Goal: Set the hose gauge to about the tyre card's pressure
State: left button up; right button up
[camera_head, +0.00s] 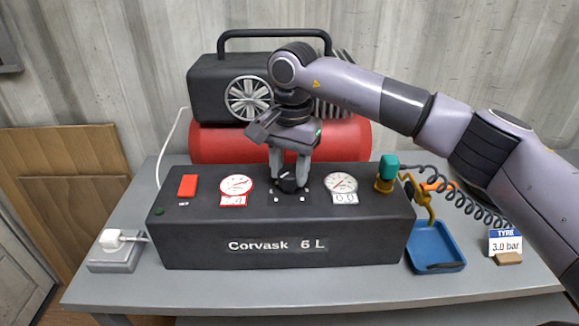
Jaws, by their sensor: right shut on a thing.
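A black compressor box (290,247) marked "Corvask 6 L" stands on the table. A red-rimmed gauge (236,184) is on its top at the left; its small readout is too blurred to read surely. A white gauge (341,182) at the right, nearer the hose outlet, shows a readout that looks like 0.0. Between them is a black knob (289,185). My right gripper (290,178) points down and is shut on the knob from above. The tyre card (505,243) at the right reads 3.0 bar. My left gripper is not in view.
A red switch (188,185) sits at the box's left. A green-topped fitting (387,170) with a coiled dark hose (448,186) is at the right, by a blue tray (433,246). Behind is a red tank (225,146). A white plug (113,239) is in a socket block at left.

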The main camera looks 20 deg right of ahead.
jog(key=shift+m, duration=0.4)
jog(key=m, duration=1.2)
jog(key=shift+m+b, duration=0.35)
jog(key=shift+m, duration=0.05)
jog(key=m, duration=0.6)
jog(key=shift+h, duration=0.3)
jog(key=m, duration=0.7)
jog(key=shift+a, duration=0.1)
jog(key=o, duration=1.1)
jog(key=shift+c, duration=0.2)
jog(key=shift+r, duration=0.1)
